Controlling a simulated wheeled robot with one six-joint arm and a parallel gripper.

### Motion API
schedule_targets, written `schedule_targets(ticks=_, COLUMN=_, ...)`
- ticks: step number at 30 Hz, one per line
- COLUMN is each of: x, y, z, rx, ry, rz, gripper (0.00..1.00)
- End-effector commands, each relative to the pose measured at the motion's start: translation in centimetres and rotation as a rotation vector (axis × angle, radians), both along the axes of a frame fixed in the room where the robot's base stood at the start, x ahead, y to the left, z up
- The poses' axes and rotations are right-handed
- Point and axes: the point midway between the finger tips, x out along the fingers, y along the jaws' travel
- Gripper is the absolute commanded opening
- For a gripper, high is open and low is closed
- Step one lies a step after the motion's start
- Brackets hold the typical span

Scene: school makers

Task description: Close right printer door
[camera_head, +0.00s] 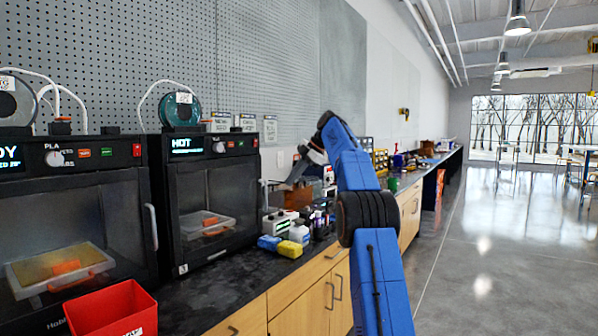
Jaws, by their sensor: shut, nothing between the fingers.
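The right printer (213,148) is a black box on the dark counter with a "HOT" display, knob and buttons on top. Its front shows a window-like opening with a pale tray (205,222) and an orange piece inside. My blue arm rises at centre right and bends over at the top. My gripper (288,186) is small and grey, shut and empty, in the air right of the right printer and apart from it. Its tips are hard to make out against the clutter.
The left printer (75,215), with a pale handle (151,227), stands at the left. A red bin (112,310) is in front of it. A blue sponge and yellow block (299,233), bottles and tools crowd the counter beyond the right printer.

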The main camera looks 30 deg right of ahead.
Motion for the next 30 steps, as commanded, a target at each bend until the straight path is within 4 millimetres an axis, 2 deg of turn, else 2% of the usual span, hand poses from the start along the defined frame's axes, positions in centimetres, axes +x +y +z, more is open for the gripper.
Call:
schedule_targets(ticks=9, x=-0.3, y=-1.8, z=2.3, rx=-0.001, ry=-0.001, rz=0.000, gripper=0.00)
schedule_targets(ticks=18, x=-0.6, y=-2.4, z=3.2, rx=-0.001, ry=0.000, rz=0.000, gripper=0.00)
schedule_targets(ticks=26, x=-0.7, y=-2.2, z=3.4, rx=0.001, ry=0.004, rz=-0.005, gripper=0.00)
schedule_targets(ticks=30, x=-1.4, y=-0.9, z=4.2, rx=0.013, ry=0.028, rz=-0.049, gripper=0.00)
